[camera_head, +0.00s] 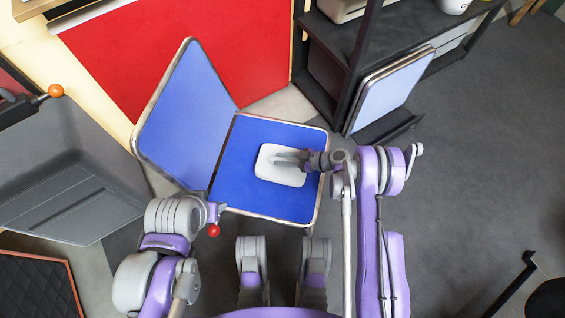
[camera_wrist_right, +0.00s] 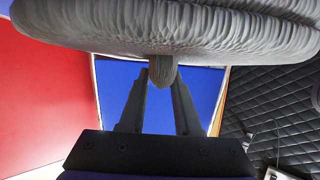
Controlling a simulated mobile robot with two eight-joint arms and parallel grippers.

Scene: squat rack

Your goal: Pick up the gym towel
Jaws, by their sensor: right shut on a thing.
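The gym towel (camera_head: 280,177) is a pale, rounded, folded piece over the blue seat in the head view. In the right wrist view the towel (camera_wrist_right: 230,32) is grey and ribbed and spans the top of the picture. My right gripper (camera_head: 283,159) reaches in from the right over the towel. In the wrist view a fold of the towel sits between the fingertips of this gripper (camera_wrist_right: 163,76), which are shut on it. Blue seat shows beyond the fingers, but the gap between towel and seat is hard to judge. My left arm shows at lower left; its gripper fingers do not show.
The blue chair (camera_head: 265,133) has a metal-edged seat and back. A red panel (camera_head: 185,50) stands behind it. A dark rack (camera_head: 325,40) is at upper right, a grey bin (camera_head: 70,180) at left. Open grey floor (camera_head: 470,180) lies at right.

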